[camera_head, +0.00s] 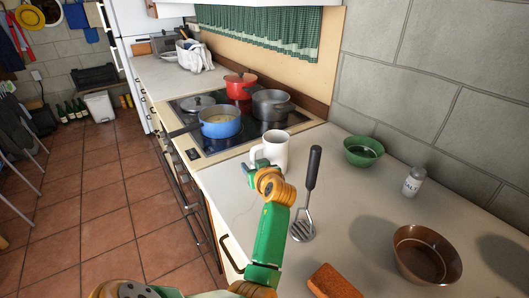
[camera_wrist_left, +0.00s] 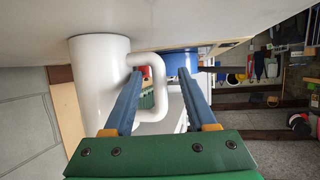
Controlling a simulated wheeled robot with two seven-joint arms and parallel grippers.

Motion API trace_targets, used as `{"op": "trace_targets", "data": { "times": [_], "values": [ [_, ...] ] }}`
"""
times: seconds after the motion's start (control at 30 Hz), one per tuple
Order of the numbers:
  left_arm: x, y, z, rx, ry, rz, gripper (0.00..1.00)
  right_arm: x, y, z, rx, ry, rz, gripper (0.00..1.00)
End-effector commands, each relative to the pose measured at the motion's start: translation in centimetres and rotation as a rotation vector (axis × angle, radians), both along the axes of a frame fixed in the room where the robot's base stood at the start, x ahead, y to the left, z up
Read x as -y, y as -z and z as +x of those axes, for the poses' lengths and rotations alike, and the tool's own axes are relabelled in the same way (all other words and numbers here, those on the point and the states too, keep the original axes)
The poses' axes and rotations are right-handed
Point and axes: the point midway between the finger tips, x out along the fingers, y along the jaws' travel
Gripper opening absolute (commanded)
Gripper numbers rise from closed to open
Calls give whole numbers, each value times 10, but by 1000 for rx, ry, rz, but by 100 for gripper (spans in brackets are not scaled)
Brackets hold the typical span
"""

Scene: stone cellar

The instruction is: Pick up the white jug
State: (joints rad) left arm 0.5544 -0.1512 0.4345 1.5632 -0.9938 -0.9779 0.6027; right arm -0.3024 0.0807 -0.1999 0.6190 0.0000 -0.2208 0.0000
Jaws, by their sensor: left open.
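The white jug (camera_head: 274,149) stands upright on the counter, just in front of the hob, with its handle on the left side. My left gripper (camera_head: 254,168) is at the jug's handle side. It is open, and its two blue fingers (camera_wrist_left: 162,73) reach forward with the outer bar of the handle (camera_wrist_left: 159,88) between them. One finger overlaps the handle's opening; I cannot tell whether it touches. My arm hides part of the counter below the jug. My right gripper is not in view.
A masher (camera_head: 311,180) lies close to the right of the jug. A blue pot (camera_head: 220,127) and other pans stand on the hob behind. A green bowl (camera_head: 363,156), salt shaker (camera_head: 413,183), brown bowl (camera_head: 427,256) and orange-brown block (camera_head: 333,283) are to the right.

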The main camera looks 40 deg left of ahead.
Motion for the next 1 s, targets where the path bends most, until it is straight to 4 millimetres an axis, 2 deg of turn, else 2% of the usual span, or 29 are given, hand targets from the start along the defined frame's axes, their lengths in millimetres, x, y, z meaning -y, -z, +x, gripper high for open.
{"op": "trace_targets", "data": {
  "times": [0.2, 0.27, 0.4, 0.43, 1.0],
  "values": [
    [2, 2, 0, 0, -1, 1, 57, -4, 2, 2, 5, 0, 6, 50],
    [2, 1, 0, 0, -1, 1, 44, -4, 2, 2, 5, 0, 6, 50],
    [2, 1, 0, 1, 0, 1, 6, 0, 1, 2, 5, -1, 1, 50],
    [2, 1, 0, 1, 0, 1, 0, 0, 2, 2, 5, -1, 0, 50],
    [2, 3, 0, -3, -1, -2, 0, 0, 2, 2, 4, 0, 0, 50]
  ]
}}
